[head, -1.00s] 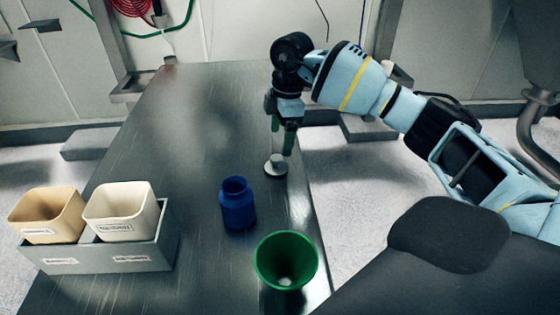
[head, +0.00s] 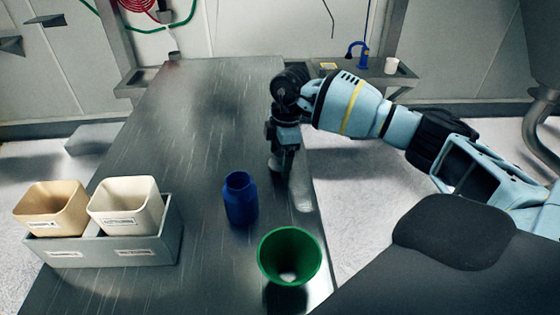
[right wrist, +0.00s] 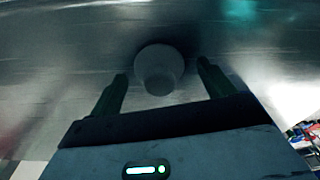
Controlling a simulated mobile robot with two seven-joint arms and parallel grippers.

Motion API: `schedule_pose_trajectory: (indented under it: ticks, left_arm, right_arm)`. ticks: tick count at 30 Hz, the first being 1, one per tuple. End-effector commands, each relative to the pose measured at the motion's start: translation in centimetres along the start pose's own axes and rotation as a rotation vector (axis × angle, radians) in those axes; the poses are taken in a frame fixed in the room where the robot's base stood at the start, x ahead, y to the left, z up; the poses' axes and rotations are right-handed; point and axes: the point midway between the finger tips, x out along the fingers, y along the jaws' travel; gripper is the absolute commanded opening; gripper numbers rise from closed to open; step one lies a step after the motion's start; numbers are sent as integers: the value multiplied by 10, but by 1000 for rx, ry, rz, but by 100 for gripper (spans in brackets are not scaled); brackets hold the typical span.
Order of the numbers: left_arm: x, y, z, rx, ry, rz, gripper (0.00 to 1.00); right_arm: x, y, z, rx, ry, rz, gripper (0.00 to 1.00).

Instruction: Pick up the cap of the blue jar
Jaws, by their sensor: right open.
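In the head view only a pale bit of the cap (head: 274,164) shows beside the fingers. My right gripper (head: 283,168) points down over it at the table's right side. The open blue jar (head: 240,199) stands upright, to the left of and nearer than the gripper. My left gripper is not in view.
A green funnel-like bowl (head: 289,256) stands near the table's right edge. A grey holder (head: 160,245) with a tan bin (head: 50,208) and a cream bin (head: 126,206) is at the left. The metal table (head: 190,130) is clear farther back.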

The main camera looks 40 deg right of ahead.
Motion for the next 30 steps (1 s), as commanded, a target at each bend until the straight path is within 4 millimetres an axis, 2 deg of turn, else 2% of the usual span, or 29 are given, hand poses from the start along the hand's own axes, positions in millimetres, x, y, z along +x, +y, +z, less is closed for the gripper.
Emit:
schedule_pose_trajectory:
  ticks: [7,18,26,30]
  left_arm:
    - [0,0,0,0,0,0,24]
    - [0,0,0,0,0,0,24]
    - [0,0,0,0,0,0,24]
    - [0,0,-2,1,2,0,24]
  right_arm:
    - [0,0,0,0,1,1,80]
    - [0,0,0,0,1,1,34]
    - [-3,0,0,0,1,2,34]
    - [-20,1,-3,0,3,5,34]
